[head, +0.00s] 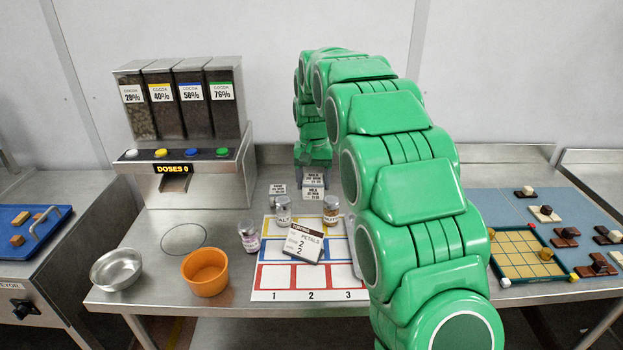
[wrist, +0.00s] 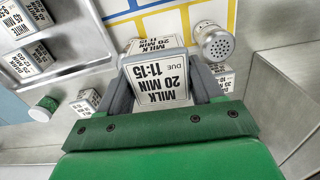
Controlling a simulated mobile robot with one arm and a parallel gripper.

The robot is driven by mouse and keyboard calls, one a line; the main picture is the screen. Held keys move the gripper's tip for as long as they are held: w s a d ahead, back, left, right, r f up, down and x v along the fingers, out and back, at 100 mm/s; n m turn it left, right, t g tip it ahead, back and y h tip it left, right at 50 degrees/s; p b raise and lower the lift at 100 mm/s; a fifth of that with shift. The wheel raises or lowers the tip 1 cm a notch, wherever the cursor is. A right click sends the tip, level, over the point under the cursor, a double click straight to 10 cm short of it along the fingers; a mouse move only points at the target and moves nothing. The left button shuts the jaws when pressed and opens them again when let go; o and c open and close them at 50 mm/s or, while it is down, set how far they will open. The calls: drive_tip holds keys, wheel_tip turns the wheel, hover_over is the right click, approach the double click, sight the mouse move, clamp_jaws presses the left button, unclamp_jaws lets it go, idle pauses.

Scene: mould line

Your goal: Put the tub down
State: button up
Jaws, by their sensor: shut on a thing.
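The tub is a small pale block with a white label reading MILK, 20 MIN, DUE 11:15. In the wrist view the tub (wrist: 160,82) sits between the two grey fingers of my gripper (wrist: 165,95), which are shut on it. In the head view my gripper (head: 313,160) points down behind the printed grid sheet, with the tub (head: 313,188) below it. The tub looks upright and close to the steel bench top (head: 222,212). I cannot tell whether its base touches the bench.
A small labelled block (head: 278,190), a salt jar (head: 283,209) and a nuts jar (head: 331,209) stand close to the tub. The grid sheet (head: 272,282) lies in front, carrying a PETALS card (head: 303,243). In the wrist view, a metal tray (wrist: 62,68) with labelled blocks lies left.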

drive_tip(key=shift+s+d+r, duration=0.2)
drive_tip(key=shift+s, duration=0.25)
drive_tip(key=s+d+r, duration=0.1)
drive_tip(key=s+d, duration=0.3)
drive_tip(key=d, duration=0.4)
drive_tip(key=s+d+r, duration=0.1)
drive_tip(key=s+d, duration=0.3)
drive_tip(key=d, duration=0.3)
drive_tip(key=s+d, duration=1.2)
drive_tip(key=s, duration=0.4)
drive_tip(key=shift+n, duration=0.3)
drive_tip(key=w+d+f, duration=0.1)
drive_tip(key=w+f, duration=0.2)
drive_tip(key=w, duration=0.1)
drive_tip(key=w+d+f, duration=0.1)
drive_tip(key=w+f, duration=0.2)
drive_tip(key=w, duration=0.1)
drive_tip(key=w+d+f, duration=0.1)
drive_tip(key=w+f, duration=0.2)
drive_tip(key=w, duration=0.1)
drive_tip(key=shift+w+d+f, duration=0.3)
drive_tip(key=shift+d, duration=0.05)
drive_tip(key=shift+w+d+f, duration=0.1)
drive_tip(key=shift+w+f, duration=0.3)
drive_tip(key=shift+f, duration=0.15)
drive_tip(key=shift+w+f, duration=0.15)
drive_tip(key=shift+f, duration=1.45)
drive_tip(key=shift+f, duration=0.15)
